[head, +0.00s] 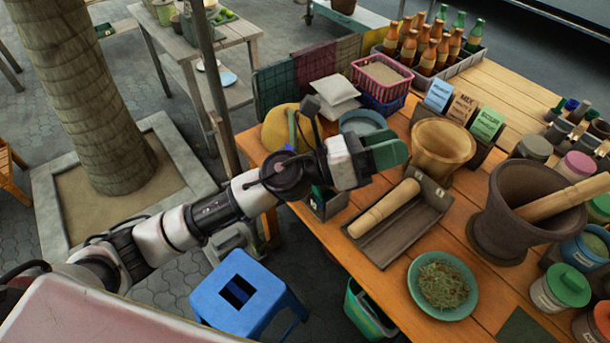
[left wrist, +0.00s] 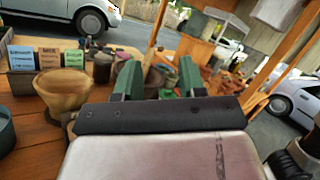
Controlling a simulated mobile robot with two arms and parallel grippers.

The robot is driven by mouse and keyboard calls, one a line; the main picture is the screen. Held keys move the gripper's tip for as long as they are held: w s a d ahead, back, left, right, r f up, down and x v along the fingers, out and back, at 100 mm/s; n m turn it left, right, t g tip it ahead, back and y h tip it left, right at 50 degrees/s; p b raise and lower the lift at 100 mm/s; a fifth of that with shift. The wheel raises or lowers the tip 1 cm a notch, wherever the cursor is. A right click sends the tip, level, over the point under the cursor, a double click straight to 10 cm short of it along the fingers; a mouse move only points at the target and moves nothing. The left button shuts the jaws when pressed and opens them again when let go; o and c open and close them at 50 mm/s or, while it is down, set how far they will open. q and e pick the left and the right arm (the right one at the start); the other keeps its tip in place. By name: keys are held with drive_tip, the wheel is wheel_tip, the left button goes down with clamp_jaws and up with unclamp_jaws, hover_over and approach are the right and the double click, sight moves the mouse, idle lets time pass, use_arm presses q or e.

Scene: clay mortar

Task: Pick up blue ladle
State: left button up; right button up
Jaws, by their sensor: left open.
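I cannot clearly make out a blue ladle in either view. A small blue-topped item (head: 571,104) stands among containers at the table's right back edge; I cannot tell what it is. My left gripper (head: 388,153) reaches over the table's left side, beside the clay mortar (head: 443,148) and above the tray with the wooden pestle. Its green fingers also show in the left wrist view (left wrist: 158,80), apart with nothing between them. The clay mortar is at the left in that view (left wrist: 62,90). My right gripper is not in view.
A wooden pestle (head: 384,208) lies on a dark tray (head: 379,250). A large dark mortar (head: 497,225) with a pestle stands to the right. A green plate of shredded food (head: 443,285) is in front. Bottles (head: 432,47) and a pink basket (head: 381,76) stand behind. A blue stool (head: 248,295) stands beside the table.

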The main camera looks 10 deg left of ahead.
use_arm(q)
wheel_tip(320, 180, down, 5)
drive_tip(key=m+g+y, duration=0.3)
drive_tip(key=m+g, duration=0.3)
drive_tip(key=m, duration=0.4)
drive_tip(key=m+y, duration=0.7)
drive_tip(key=y, duration=0.8)
hover_over(290, 147)
drive_tip(key=s+a, duration=0.1)
drive_tip(key=s, duration=0.1)
drive_tip(key=s+a+x, duration=0.1)
drive_tip(key=x, duration=0.4)
drive_tip(key=p+x, duration=0.1)
drive_tip(key=x, duration=0.3)
drive_tip(key=shift+w+d+f, duration=0.15)
drive_tip(key=shift+w+f, duration=0.05)
drive_tip(key=shift+f, duration=0.05)
drive_tip(key=p+x, duration=0.1)
drive_tip(key=x, duration=0.1)
drive_tip(key=p+x, duration=0.2)
drive_tip(key=shift+w+d+f, duration=0.1)
drive_tip(key=shift+w+f, duration=0.15)
drive_tip(key=shift+f, duration=0.05)
drive_tip(key=shift+w+f, duration=0.1)
drive_tip(key=shift+f, duration=0.4)
clamp_jaws()
